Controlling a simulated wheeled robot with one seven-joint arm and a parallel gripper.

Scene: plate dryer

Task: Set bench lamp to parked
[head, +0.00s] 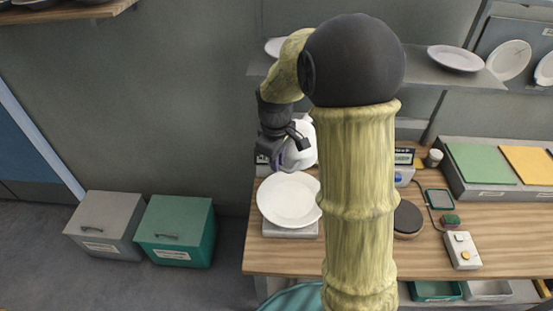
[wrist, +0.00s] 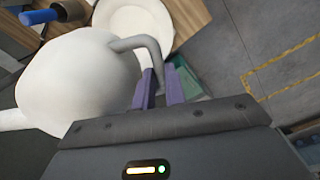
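A rounded white body, which looks like the bench lamp's head (wrist: 80,82), fills the left of the wrist view. A bent grey handle (wrist: 140,43) sticks out from it. In the head view the white lamp head (head: 307,146) shows partly, behind my gripper and my arm. My gripper (wrist: 162,80) has purple fingers, close together, with the end of the grey handle between them; it appears shut on the handle. In the head view my gripper (head: 297,148) is above the back of the bench. The lamp's base and joints are hidden.
A white plate (head: 290,200) lies on a grey stand just in front of my gripper. A shelf (head: 425,72) with plates runs above. A round dark-topped object (head: 408,218) and a button box (head: 462,250) sit on the wooden bench (head: 290,262). Grey and teal bins stand left.

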